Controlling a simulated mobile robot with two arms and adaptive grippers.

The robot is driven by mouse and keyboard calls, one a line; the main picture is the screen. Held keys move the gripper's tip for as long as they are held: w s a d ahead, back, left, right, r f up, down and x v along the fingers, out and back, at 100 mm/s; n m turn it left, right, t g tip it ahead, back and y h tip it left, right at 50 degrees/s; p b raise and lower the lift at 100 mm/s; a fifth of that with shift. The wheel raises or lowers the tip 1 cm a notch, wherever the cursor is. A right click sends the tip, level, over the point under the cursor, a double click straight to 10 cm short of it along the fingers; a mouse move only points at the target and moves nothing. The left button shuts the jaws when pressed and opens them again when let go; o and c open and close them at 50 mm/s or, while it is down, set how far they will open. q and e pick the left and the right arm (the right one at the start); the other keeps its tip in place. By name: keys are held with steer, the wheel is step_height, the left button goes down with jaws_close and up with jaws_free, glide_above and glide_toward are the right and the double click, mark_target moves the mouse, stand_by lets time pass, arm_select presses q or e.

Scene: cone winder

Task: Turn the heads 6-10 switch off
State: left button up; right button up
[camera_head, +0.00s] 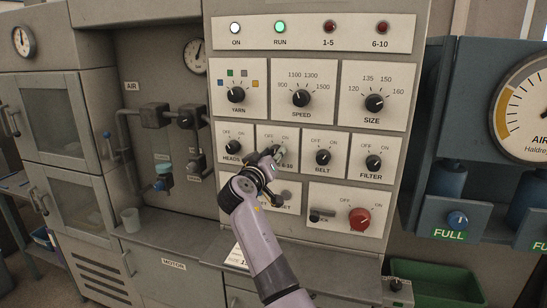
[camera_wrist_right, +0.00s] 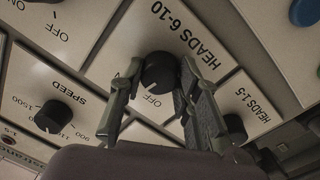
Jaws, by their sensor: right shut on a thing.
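The heads 6-10 switch is a black knob (camera_wrist_right: 160,74) on a pale plate (camera_wrist_right: 196,52) marked OFF and ON. In the head view it is mostly hidden behind my right gripper (camera_head: 273,158). In the right wrist view my right gripper (camera_wrist_right: 160,80) has one finger on each side of the knob and is shut on it. I cannot make out clearly where the knob's pointer stands. The 6-10 lamp (camera_head: 382,28) at the panel's top right is dark red. My left gripper is not in view.
The heads 1-5 knob (camera_head: 233,147) is left of the gripper and the belt knob (camera_head: 322,157) is right of it. The speed knob (camera_head: 300,98) sits above. A red knob (camera_head: 359,218) is lower right. The white ON lamp (camera_head: 235,28) and green RUN lamp (camera_head: 280,28) are lit.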

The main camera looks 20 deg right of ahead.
steer(key=n, duration=0.4)
steer(key=shift+p, duration=0.3)
steer(key=n+p, duration=0.1)
steer(key=n, duration=0.3)
steer(key=shift+n, duration=0.3)
steer(key=o, duration=1.2)
steer(key=v, duration=1.2)
steer(key=shift+s+d+f, duration=0.1)
steer(key=shift+f, duration=0.05)
steer(key=shift+f, duration=0.1)
